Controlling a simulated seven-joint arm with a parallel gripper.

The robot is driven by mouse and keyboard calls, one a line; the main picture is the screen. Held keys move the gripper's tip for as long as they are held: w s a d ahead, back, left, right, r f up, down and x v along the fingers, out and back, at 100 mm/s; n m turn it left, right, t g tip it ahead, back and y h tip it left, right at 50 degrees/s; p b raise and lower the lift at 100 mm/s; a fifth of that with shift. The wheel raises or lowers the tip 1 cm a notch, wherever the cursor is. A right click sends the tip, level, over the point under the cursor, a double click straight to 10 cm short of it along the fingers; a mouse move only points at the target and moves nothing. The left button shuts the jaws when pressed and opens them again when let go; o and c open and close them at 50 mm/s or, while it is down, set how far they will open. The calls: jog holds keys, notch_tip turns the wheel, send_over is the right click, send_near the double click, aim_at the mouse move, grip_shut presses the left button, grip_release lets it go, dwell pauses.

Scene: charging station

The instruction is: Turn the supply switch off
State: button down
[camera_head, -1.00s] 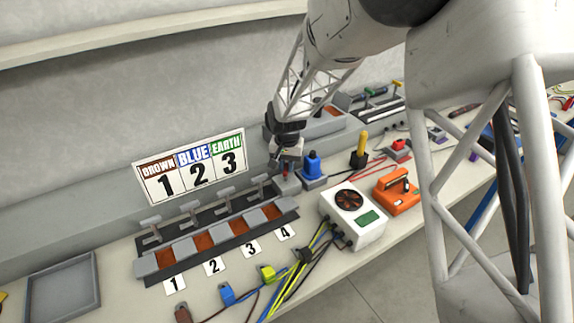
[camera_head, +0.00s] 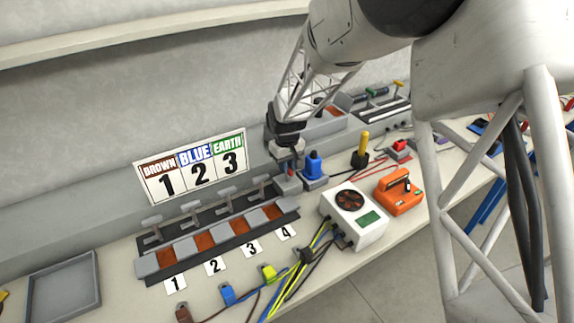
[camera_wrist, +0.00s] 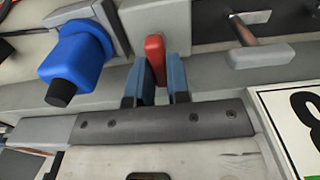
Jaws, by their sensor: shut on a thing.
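The supply switch is a red lever (camera_wrist: 154,55) on a grey box (camera_head: 287,185) at the back of the bench. In the head view only a small part of the red lever (camera_head: 291,172) shows below my gripper (camera_head: 289,164). In the wrist view the two blue-grey fingers of my gripper (camera_wrist: 159,82) stand on either side of the lever and are shut on it. The fingers hide part of the lever's lower end. I cannot tell the switch's exact position.
A blue plug (camera_head: 313,165) stands close beside the switch; it also shows in the wrist view (camera_wrist: 75,60). A terminal block (camera_head: 218,232) with several levers lies to the left. A white fan box (camera_head: 355,215) and an orange device (camera_head: 398,192) are to the right.

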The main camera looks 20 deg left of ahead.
dwell(0.4)
jog(key=c, duration=1.1)
grip_release()
jog(key=shift+r, duration=3.9)
